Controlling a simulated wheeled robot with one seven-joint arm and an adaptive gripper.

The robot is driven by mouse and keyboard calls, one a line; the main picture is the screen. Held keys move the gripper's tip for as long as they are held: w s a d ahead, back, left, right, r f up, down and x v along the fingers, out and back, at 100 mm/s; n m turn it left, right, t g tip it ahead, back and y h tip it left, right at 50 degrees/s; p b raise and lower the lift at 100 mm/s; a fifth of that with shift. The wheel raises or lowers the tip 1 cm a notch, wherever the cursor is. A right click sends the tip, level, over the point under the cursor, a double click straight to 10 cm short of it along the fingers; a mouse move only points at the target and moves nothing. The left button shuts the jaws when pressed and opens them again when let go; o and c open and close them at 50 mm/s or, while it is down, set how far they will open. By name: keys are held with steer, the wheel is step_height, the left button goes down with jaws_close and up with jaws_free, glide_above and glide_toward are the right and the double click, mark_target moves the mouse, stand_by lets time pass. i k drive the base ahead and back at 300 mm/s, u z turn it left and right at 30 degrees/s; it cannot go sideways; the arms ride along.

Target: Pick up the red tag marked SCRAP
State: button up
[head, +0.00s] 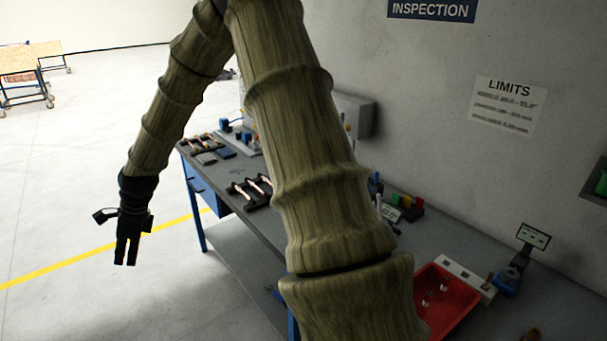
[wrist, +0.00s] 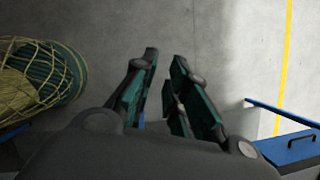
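No SCRAP lettering can be read in either view. A small red piece (head: 418,202) stands beside yellow and green ones on the workbench in the head view; I cannot tell whether it is the tag. My gripper (head: 126,263) hangs pointing down over the floor, left of the bench and far from those pieces. In the wrist view my gripper (wrist: 164,54) shows two fingers apart with bare floor between them, holding nothing. My arm covers part of the bench in the head view.
The workbench (head: 272,238) carries dark fixtures with copper tubes (head: 250,190), a red tray (head: 452,298) and a small display (head: 533,237). A blue drawer (wrist: 292,152) and a netted round container (wrist: 45,78) show in the wrist view.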

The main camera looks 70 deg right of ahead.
mark_target(419, 202)
steer(key=i, duration=0.15)
steer(key=z, duration=2.35)
steer(key=i, duration=1)
steer(key=u, duration=0.05)
